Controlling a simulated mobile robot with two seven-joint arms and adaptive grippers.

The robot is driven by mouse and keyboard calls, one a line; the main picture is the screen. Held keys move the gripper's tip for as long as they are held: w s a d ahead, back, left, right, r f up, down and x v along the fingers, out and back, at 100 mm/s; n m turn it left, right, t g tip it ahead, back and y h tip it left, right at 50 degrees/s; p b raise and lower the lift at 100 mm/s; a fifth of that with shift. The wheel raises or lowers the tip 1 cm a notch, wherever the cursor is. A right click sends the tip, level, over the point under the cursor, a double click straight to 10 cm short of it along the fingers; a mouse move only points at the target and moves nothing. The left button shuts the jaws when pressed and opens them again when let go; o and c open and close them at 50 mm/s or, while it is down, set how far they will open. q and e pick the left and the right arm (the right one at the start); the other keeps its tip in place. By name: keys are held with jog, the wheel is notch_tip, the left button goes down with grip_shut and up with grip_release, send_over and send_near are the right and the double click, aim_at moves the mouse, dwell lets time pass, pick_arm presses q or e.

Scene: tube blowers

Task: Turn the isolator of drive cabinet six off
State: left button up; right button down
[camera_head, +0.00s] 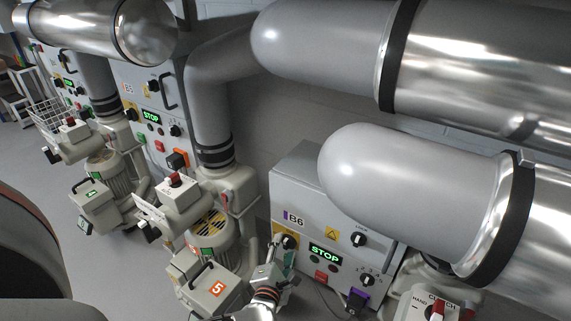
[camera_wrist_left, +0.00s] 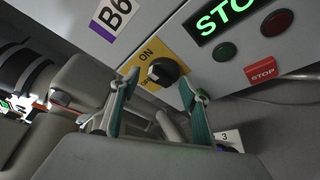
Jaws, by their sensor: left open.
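Drive cabinet six, a grey box labelled B6 (camera_head: 288,190), stands in the middle of the head view. Its isolator, a black rotary knob (camera_wrist_left: 166,70) on a yellow plate (camera_wrist_left: 148,52), shows in the left wrist view. "ON" is readable on the plate's upper part; the knob's exact setting is unclear. In the head view my gripper partly hides the yellow plate (camera_head: 286,240). My left gripper (camera_head: 283,246) is open at the cabinet's lower left. In the left wrist view its two green-sided fingers (camera_wrist_left: 159,83) straddle the knob; contact cannot be told. My right gripper is not in view.
The cabinet has a green STOP display (camera_head: 325,254), a LOCAL knob (camera_head: 359,240) and a red STOP button (camera_head: 321,276). A large grey pipe (camera_head: 405,190) overhangs its right side. A blower unit marked 5 (camera_head: 217,289) stands close left. Cabinet B5 (camera_head: 150,90) is farther left.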

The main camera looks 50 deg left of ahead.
pick_arm(q)
jog(key=shift+w, duration=0.1)
jog(key=c, duration=1)
jog(key=shift+a+r, duration=0.1)
jog(key=shift+r, duration=0.05)
jog(key=shift+c, duration=0.3)
jog(key=shift+w+a+r, duration=0.15)
jog(key=shift+a, duration=0.05)
jog(key=o, duration=1)
jog(key=shift+o, duration=0.3)
jog(key=shift+d, duration=0.1)
